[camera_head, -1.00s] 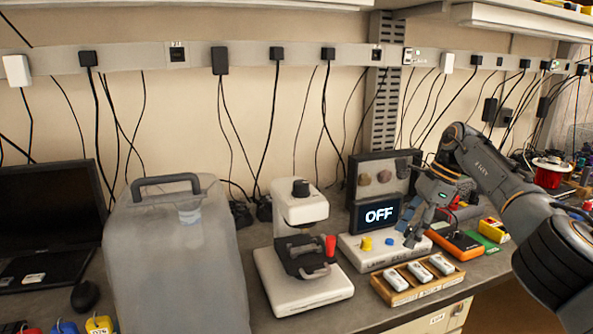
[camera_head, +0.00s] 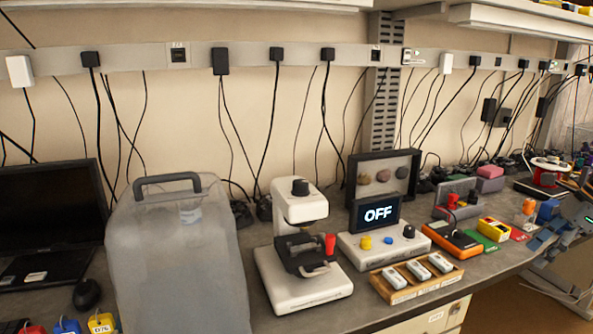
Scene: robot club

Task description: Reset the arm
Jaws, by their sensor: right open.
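My right gripper (camera_head: 541,243) shows at the right edge of the head view, over the front edge of the bench, with only part of its wrist in the picture. Its jaws are open and I see nothing held between them. The rest of the right arm is out of the picture. My left gripper is not in view.
A device with an OFF screen (camera_head: 378,213) stands mid-bench, with a wooden tray (camera_head: 403,294) of grey modules before it. Left are a white microscope-like device (camera_head: 303,289) and a large translucent container (camera_head: 176,265). An orange meter (camera_head: 453,239) lies near the gripper.

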